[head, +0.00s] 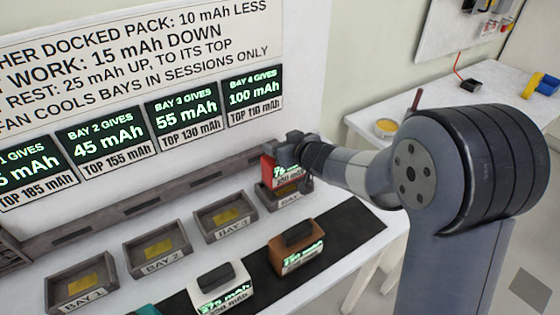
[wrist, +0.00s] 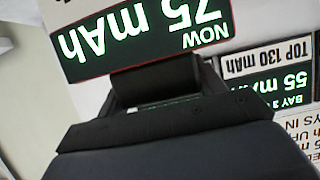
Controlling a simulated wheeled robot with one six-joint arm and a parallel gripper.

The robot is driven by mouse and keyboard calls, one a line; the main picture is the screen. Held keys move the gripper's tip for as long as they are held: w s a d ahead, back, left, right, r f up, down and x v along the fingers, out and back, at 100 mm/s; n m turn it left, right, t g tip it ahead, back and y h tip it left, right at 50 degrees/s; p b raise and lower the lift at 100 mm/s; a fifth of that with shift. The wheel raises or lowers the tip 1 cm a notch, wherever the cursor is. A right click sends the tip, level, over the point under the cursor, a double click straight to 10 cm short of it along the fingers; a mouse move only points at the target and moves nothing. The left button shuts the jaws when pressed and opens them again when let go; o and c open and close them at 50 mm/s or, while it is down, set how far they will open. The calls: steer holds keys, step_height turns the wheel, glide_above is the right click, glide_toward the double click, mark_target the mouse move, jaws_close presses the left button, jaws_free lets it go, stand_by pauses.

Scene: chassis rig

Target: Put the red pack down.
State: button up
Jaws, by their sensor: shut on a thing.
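The red pack (head: 269,170) is at bay 4 (head: 268,197), the bay farthest to the right in the head view. Its lower part overlaps the bay, and I cannot tell whether it rests on the bay floor or hangs just above. My gripper (head: 292,146) is shut on the top of the red pack, and my arm comes in from the right. In the wrist view the pack's display (wrist: 150,32) reads "NOW 75 mAh", upside down. The dark handle (wrist: 155,78) lies at the jaws. My arm and gripper hide part of the pack.
Bay 1 (head: 62,297), bay 2 (head: 132,265) and bay 3 (head: 203,231) are empty, showing gold plates. A white pack (head: 235,302) and a brown pack (head: 280,262) stand on the dark strip (head: 350,232); a teal pack (head: 145,310) is cut off below. Signs stand behind the bays.

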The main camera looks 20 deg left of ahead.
steer(key=shift+f+b, duration=0.6)
steer(key=shift+f, duration=1.3)
steer(key=o, duration=1.8)
steer(key=shift+f, duration=0.1)
steer(key=shift+r, duration=0.3)
steer(key=p+v, duration=0.1)
steer(key=v, duration=1.1)
steer(key=shift+f, duration=0.15)
